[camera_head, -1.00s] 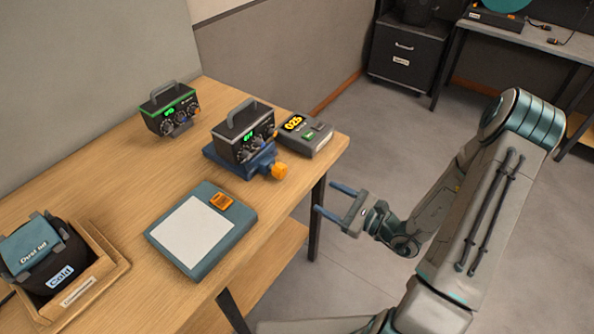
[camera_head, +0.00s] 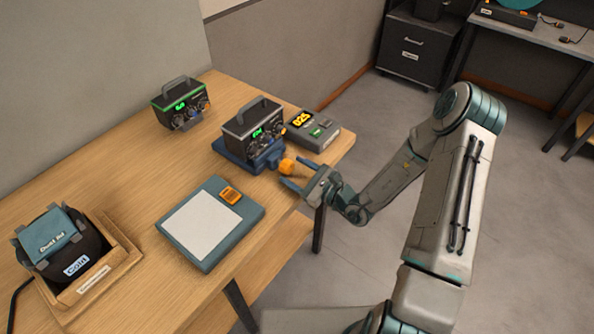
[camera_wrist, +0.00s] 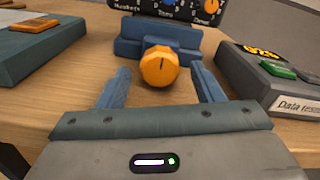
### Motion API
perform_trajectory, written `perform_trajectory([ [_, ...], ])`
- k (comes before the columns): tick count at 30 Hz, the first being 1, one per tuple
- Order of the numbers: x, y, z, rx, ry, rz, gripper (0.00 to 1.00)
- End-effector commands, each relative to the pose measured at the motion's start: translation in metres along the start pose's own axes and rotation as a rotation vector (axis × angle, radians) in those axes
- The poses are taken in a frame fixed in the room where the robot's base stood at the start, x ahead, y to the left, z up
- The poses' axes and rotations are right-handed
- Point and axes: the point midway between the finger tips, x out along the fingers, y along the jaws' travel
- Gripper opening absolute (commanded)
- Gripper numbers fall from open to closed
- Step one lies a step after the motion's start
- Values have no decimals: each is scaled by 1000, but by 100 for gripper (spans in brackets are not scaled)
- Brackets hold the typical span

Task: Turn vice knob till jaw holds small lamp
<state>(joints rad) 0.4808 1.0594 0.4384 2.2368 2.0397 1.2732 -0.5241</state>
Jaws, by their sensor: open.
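The blue vice (camera_head: 238,158) stands on the wooden table near its right edge, with a small dark lamp unit (camera_head: 254,126) with handle and green display in it. I cannot tell whether its jaw touches the unit. The orange vice knob (camera_head: 287,166) sticks out toward my gripper (camera_head: 294,176). In the wrist view the knob (camera_wrist: 160,67), with a dark pointer line near upright, lies ahead between the two blue fingers of my open gripper (camera_wrist: 160,85). The fingers appear apart from the knob on both sides.
A similar lamp unit (camera_head: 180,103) stands at the back left. A grey tester (camera_head: 313,131) reading 025 is right of the vice. A teal pad (camera_head: 253,208) with an orange button lies in front. A wooden tray (camera_head: 131,254) holds a black pot at left.

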Motion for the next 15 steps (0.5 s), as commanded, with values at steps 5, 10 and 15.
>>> perform_trajectory([
  [5, 1, 0, 0, 0, 0, 0, 60],
  [10, 0, 0, 0, 0, 0, 1, 30],
  [15, 0, 0, 0, 0, 0, 0, 16],
])
